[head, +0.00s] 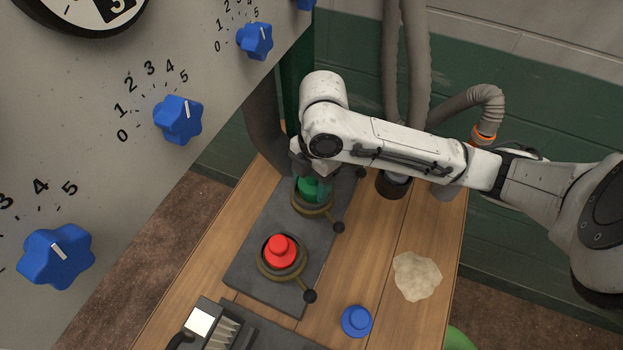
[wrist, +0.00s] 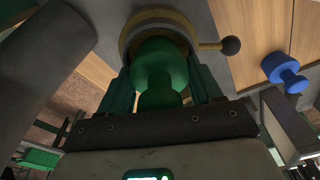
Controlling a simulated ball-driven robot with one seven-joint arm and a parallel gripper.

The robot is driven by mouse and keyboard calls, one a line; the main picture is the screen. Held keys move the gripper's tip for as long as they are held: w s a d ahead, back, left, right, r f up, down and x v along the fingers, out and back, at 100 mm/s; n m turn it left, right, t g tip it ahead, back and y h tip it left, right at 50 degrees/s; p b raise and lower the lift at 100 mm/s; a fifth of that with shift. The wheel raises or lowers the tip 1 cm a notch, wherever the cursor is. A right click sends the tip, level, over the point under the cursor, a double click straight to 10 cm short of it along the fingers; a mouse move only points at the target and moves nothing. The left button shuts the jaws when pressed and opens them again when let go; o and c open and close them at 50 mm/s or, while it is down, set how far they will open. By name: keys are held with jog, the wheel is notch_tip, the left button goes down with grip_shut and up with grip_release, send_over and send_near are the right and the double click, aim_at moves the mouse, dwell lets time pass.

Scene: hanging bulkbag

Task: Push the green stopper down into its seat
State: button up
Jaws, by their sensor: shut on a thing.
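The green stopper (head: 312,188) is at the brass-ringed seat (head: 313,207) on the dark plate, below the end of my arm. My gripper (wrist: 163,88) is shut on the green stopper (wrist: 158,70), with a finger on either side of its knob. In the wrist view the stopper's wide body meets the brass ring (wrist: 150,18). I cannot tell how deep it sits. In the head view my wrist hides its top and most of my fingers.
A red stopper (head: 281,251) stands in a second ringed seat on the dark plate (head: 251,268). A blue stopper (head: 356,321) and a pale crumpled lump (head: 417,276) lie on the wooden table. A panel with blue knobs (head: 178,120) stands left.

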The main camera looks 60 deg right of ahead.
jog(key=shift+f, duration=0.15)
jog(key=o, duration=1.2)
jog(key=shift+c, duration=0.2)
jog(key=r, duration=0.3)
jog(key=d+r, duration=0.1)
jog(key=r, duration=0.6)
jog(key=shift+s+d+r, duration=0.15)
jog(key=shift+r, duration=0.2)
